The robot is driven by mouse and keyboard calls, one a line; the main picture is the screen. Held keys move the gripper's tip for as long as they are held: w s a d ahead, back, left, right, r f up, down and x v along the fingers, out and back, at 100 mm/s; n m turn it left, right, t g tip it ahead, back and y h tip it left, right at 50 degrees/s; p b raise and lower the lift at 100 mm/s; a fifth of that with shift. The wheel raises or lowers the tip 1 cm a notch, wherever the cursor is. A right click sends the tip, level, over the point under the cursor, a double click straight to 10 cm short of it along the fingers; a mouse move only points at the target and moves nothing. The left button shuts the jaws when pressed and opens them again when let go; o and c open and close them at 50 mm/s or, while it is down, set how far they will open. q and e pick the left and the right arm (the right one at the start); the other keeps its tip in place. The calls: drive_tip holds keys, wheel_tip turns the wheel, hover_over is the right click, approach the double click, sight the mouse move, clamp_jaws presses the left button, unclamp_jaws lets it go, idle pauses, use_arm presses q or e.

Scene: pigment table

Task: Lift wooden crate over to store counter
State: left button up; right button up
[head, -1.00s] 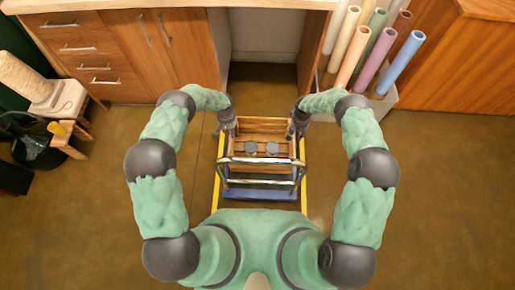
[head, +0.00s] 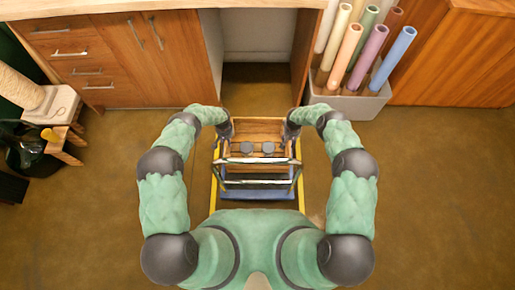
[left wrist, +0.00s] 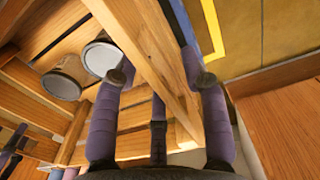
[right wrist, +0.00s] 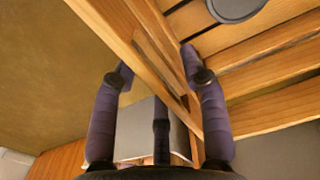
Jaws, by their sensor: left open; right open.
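The wooden crate (head: 258,128) is in front of me in the head view, between my two grippers. It holds cans with grey lids, two of which show in the left wrist view (left wrist: 101,57). My left gripper (head: 228,130) is open, its fingers on either side of the crate's left wall (left wrist: 150,60). My right gripper (head: 290,131) is open, its fingers on either side of the right wall (right wrist: 150,50). I cannot tell whether the fingers touch the wood. The store counter (head: 160,4) runs along the top of the head view.
Metal rails (head: 257,182) and a blue platform (head: 258,194) show on my side of the crate, with yellow strips alongside. A pale bin (head: 350,104) of coloured tubes stands to the right. A stool (head: 62,145) is at far left.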

use_arm(q)
drive_tip(key=shift+f, duration=0.7)
use_arm(e)
drive_tip(key=shift+f, duration=0.7)
use_arm(q)
drive_tip(key=shift+c, duration=0.3)
use_arm(e)
drive_tip(key=shift+c, duration=0.3)
use_arm(q)
clamp_jaws()
use_arm(e)
clamp_jaws()
use_arm(q)
drive_tip(key=shift+w+r, duration=0.1)
use_arm(e)
drive_tip(key=shift+w+r, duration=0.1)
